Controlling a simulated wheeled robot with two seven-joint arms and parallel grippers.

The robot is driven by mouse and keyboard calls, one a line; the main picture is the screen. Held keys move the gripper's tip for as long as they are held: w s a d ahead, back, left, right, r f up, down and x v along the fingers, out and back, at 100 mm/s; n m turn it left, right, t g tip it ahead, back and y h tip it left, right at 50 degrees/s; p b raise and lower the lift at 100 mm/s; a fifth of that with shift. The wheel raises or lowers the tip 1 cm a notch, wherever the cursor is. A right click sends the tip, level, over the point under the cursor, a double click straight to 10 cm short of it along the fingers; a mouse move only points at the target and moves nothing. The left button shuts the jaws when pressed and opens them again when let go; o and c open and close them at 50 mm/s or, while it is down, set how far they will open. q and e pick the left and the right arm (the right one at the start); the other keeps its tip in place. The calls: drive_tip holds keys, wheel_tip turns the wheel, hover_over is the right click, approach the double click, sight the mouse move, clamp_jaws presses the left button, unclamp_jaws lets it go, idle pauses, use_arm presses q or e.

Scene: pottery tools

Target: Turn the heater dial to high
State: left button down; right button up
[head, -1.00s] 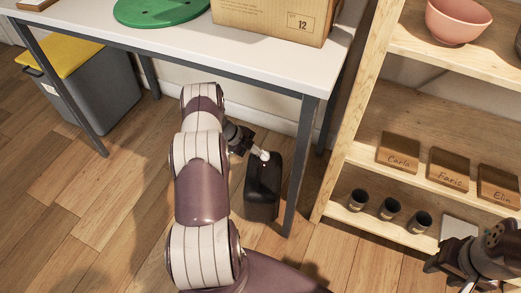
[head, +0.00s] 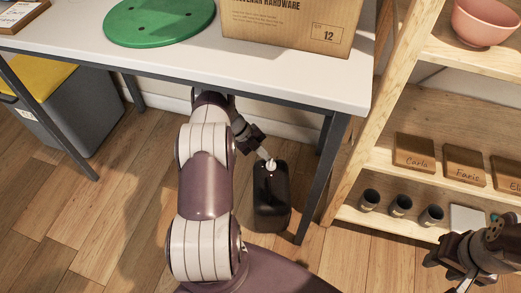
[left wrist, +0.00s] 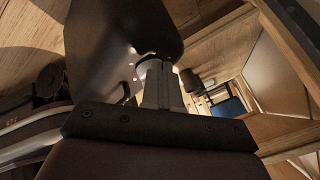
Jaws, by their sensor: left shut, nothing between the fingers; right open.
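The heater (head: 271,203) is a dark, upright box on the floor under the table, beside a table leg. A small white dial (head: 271,164) sits at its top. My left gripper (head: 265,157) is shut with its fingertips at the dial; I cannot tell whether they touch it. In the left wrist view the shut fingers (left wrist: 160,82) reach toward the dark heater (left wrist: 115,45), where a small red light shows near the fingertips. The dial's setting cannot be read. My right gripper (head: 462,278) is open and empty at the lower right, in front of the shelf.
The white table (head: 190,50) stands above the heater, with a green disc (head: 160,20) and a cardboard box (head: 290,25) on it. A wooden shelf (head: 345,180) with cups and name blocks is to the right. A grey bin (head: 75,105) stands left.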

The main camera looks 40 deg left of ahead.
use_arm(q)
drive_tip(key=shift+w+d, duration=0.2)
drive_tip(key=shift+w, duration=0.25)
drive_tip(key=shift+w+d+b, duration=0.1)
drive_tip(key=shift+w+b, duration=0.1)
drive_tip(key=shift+b, duration=0.1)
idle(0.5)
drive_tip(key=shift+a+f+b, duration=0.15)
drive_tip(key=shift+a+b, duration=0.15)
drive_tip(key=shift+b, duration=0.1)
drive_tip(key=shift+a+b, duration=0.3)
drive_tip(key=shift+a, duration=0.2)
drive_tip(key=s+a+r+p, duration=0.1)
drive_tip(key=s+a, duration=0.1)
drive_tip(key=a, duration=0.4)
drive_tip(key=s+a+r+p, duration=0.1)
drive_tip(key=s+a, duration=0.1)
drive_tip(key=a, duration=0.5)
drive_tip(key=shift+s+r, duration=0.3)
